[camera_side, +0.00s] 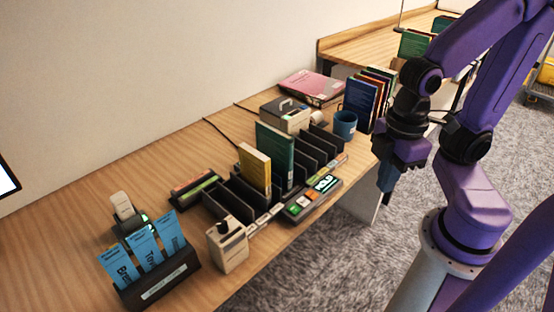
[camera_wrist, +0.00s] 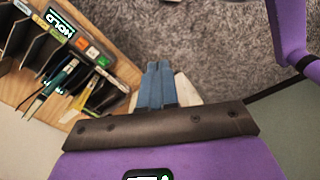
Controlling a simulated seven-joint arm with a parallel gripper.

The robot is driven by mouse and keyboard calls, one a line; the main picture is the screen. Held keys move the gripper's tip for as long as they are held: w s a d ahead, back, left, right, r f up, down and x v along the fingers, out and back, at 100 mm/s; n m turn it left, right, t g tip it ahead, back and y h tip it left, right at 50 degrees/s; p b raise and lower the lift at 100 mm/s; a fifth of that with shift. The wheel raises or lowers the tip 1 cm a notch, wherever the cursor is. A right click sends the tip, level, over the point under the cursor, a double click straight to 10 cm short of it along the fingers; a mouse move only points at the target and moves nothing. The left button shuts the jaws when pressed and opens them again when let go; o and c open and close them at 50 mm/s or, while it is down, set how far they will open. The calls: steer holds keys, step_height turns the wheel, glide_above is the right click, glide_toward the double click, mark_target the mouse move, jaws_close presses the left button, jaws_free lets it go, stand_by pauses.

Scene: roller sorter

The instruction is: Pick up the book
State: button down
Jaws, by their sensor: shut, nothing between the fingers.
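A green book (camera_side: 275,153) stands upright in a black slotted sorter (camera_side: 233,209) on the desk in the side view. A yellow book (camera_side: 254,170) stands upright in the sorter to its left. In the wrist view the sorter (camera_wrist: 20,42) is at the left, with two thin upright edges in it that look like these books. My gripper (camera_side: 386,192) is beyond the desk's front edge, right of the sorter and apart from both books. Its blue fingers (camera_wrist: 154,82) are together and empty, over grey carpet in the wrist view.
Several more books (camera_side: 368,100) stand behind a blue mug (camera_side: 345,124) at the sorter's right. A small box with a handle (camera_side: 286,113) and a pink binder (camera_side: 310,86) sit behind.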

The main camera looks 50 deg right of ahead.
stand_by(0.3)
steer(key=c, duration=0.9)
jaws_free()
step_height(320, 180, up, 4)
steer(key=m+t, duration=0.3)
steer(key=m, duration=1)
glide_above(275, 129)
steer(key=s, duration=0.4)
steer(key=x, duration=1.1)
steer(key=shift+s+d+f, duration=0.2)
steer(key=shift+d+f, duration=0.05)
steer(key=shift+w+x, duration=0.1)
steer(key=shift+x, duration=1)
steer(key=shift+w+x, duration=0.15)
steer(key=shift+x, duration=0.9)
steer(key=shift+w+f, duration=0.2)
steer(key=shift+f, duration=0.4)
